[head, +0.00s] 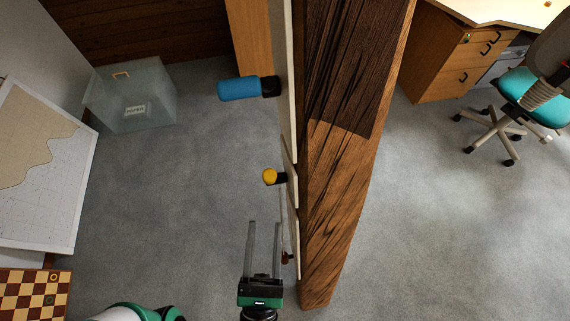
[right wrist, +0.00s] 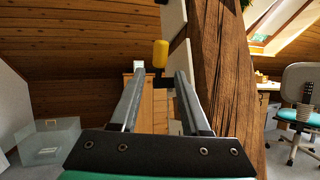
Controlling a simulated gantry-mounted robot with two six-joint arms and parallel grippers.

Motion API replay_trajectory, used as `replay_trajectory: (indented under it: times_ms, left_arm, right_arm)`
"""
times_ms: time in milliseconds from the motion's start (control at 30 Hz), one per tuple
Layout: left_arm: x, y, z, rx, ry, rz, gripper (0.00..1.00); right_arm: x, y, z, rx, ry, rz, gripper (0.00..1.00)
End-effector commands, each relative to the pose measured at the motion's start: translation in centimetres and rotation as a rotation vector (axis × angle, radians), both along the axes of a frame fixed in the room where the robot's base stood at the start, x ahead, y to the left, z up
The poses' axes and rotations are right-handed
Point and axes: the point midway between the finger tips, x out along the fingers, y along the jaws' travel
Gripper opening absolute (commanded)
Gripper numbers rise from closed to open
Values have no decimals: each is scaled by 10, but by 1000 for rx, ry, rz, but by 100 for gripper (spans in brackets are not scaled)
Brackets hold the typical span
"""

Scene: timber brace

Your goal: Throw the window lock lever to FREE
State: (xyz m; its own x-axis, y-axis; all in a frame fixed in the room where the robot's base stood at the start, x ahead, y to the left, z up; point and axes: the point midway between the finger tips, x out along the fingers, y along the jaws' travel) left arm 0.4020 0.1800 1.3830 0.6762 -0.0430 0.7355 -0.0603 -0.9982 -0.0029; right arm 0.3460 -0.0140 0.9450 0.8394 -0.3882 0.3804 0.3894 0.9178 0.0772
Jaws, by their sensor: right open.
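A yellow knob (head: 270,176) on a dark stem sticks out to the left from a pale panel on the timber brace (head: 340,190). A larger blue handle (head: 240,88) sticks out farther back, and a small dark red piece (head: 287,258) sits low near the front. I cannot tell from any lettering which is the window lock lever. My right gripper (head: 264,225) is open and empty, with its fingers pointing toward the yellow knob but short of it. In the right wrist view the yellow knob (right wrist: 160,54) shows upright just beyond the fingertips (right wrist: 160,76). My left gripper is not visible.
The timber brace stands close to the right of my right gripper. A clear bin (head: 135,95), a leaning map board (head: 45,165) and a chequered board (head: 35,293) are at left. A desk (head: 450,60) and teal chair (head: 525,92) are at right. Carpet between is clear.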

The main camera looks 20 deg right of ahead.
Motion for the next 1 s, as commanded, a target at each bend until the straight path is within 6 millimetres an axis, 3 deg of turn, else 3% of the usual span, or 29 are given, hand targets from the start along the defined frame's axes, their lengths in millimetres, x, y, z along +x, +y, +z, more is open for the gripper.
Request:
replay_trajectory:
  times_ms: [267,700,1000]
  left_arm:
    - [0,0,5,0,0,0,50]
    - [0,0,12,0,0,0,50]
    - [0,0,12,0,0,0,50]
  right_arm:
    - [15,-9,9,5,-2,-8,46]
    - [89,-43,43,4,-2,-6,46]
    - [98,-46,47,2,-3,-3,46]
